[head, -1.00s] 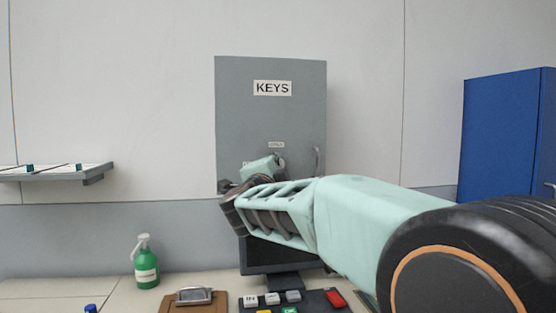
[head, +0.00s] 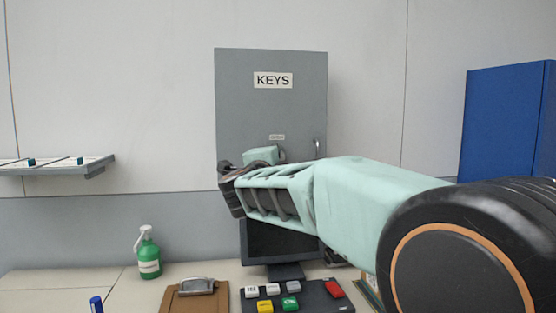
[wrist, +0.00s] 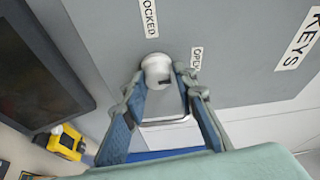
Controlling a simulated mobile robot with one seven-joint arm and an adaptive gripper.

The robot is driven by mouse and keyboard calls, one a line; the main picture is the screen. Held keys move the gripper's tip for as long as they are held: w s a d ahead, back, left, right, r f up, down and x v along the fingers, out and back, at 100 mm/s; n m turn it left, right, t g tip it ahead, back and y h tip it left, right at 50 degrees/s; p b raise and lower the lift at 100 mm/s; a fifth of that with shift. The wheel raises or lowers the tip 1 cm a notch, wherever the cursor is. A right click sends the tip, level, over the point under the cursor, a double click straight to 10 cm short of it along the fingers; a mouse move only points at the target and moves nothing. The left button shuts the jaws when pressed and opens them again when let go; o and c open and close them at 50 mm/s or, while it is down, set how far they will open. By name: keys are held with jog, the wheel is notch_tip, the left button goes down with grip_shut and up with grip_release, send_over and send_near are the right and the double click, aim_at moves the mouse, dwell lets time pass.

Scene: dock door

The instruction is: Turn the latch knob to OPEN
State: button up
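The pale latch knob (wrist: 157,70) is on the grey key cabinet (head: 234,110). It has a small dark mark on its side. In the wrist view a LOCKED label (wrist: 149,17), partly cut off, lies above the knob, and an OPEN label (wrist: 196,59) lies to its right. My gripper (wrist: 158,80) has its two fingers apart, one on each side of the knob, with the tips close to its edges. Contact is not clear. In the head view my gripper (head: 228,178) is in front of the cabinet's lower part and the knob is hidden.
A dark monitor (head: 285,242) stands below the cabinet. A button panel (head: 315,296), clipboard (head: 194,301) and green spray bottle (head: 149,262) are on the counter. A wall shelf (head: 60,168) is left and a blue cabinet (head: 508,125) right. A curved handle (head: 317,149) is on the cabinet's right side.

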jog(key=shift+o, duration=1.4)
jog(key=shift+w+d, duration=0.1)
jog(key=shift+f, duration=0.1)
jog(key=s, duration=0.7)
jog(key=shift+s+a, duration=0.3)
jog(key=shift+a, duration=0.15)
